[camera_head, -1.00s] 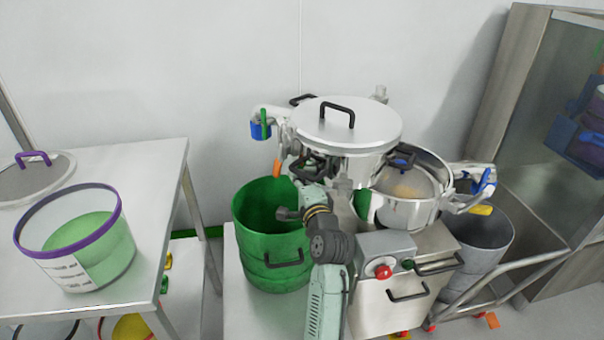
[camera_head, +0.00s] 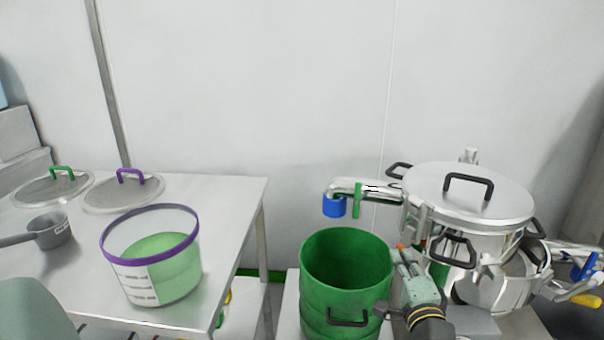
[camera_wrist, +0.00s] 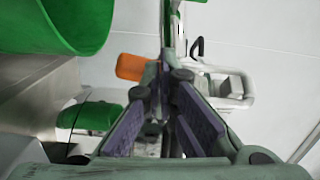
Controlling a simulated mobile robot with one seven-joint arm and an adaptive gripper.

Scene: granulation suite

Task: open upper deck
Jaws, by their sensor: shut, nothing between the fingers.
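The upper deck (camera_head: 465,225) is a round steel vessel under a flat lid (camera_head: 465,190) with a black handle on top, at the right in the head view. More black handles stand out from its sides.
A green drum (camera_head: 345,265) stands left of the machine. A steel bowl (camera_head: 500,287) sits lower, partly hidden beneath the deck. A blue-ended arm (camera_head: 334,205) juts left. The left table (camera_head: 235,215) holds a purple-rimmed tub (camera_head: 150,265), two lids and a scoop (camera_head: 50,231).

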